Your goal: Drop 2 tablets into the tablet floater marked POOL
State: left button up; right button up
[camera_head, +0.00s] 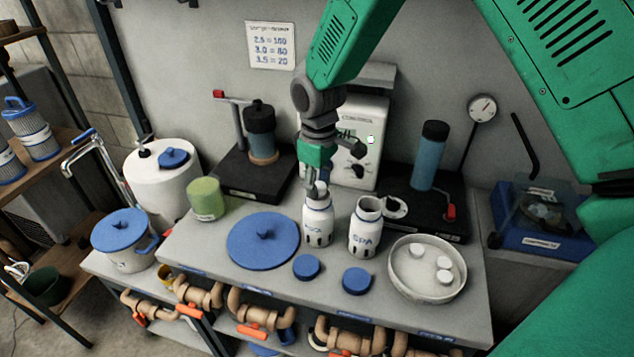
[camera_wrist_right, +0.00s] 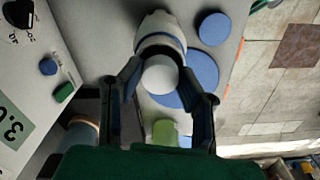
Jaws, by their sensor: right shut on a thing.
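My right gripper (camera_head: 317,188) is shut on a white tablet (camera_wrist_right: 160,74), directly above the open neck of the left white floater. That floater (camera_head: 318,222) stands upright on the bench; its blue label is hard to read but looks like POOL. It also shows in the right wrist view (camera_wrist_right: 160,32), just beyond the tablet and partly hidden by it. A second white floater (camera_head: 365,232), marked SPA, stands open to its right. My left gripper is not in view.
Two small blue caps (camera_head: 306,267) (camera_head: 356,280) and a large blue lid (camera_head: 262,241) lie on the bench. A green cylinder (camera_head: 206,199) stands at the left. Behind are a white meter (camera_head: 360,150) and two black stands with blue cylinders (camera_head: 430,160).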

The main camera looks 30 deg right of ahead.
jog(key=shift+w, duration=0.1)
jog(key=shift+p, duration=0.4)
dwell(0.3)
jog(key=o, duration=1)
jog(key=shift+r, duration=0.1)
notch_tip(320, 180, up, 2)
jog(key=shift+r+p, duration=0.15)
jog(key=shift+p, duration=1.1)
jog(key=shift+r, duration=1.75)
jog(key=shift+s, duration=0.2)
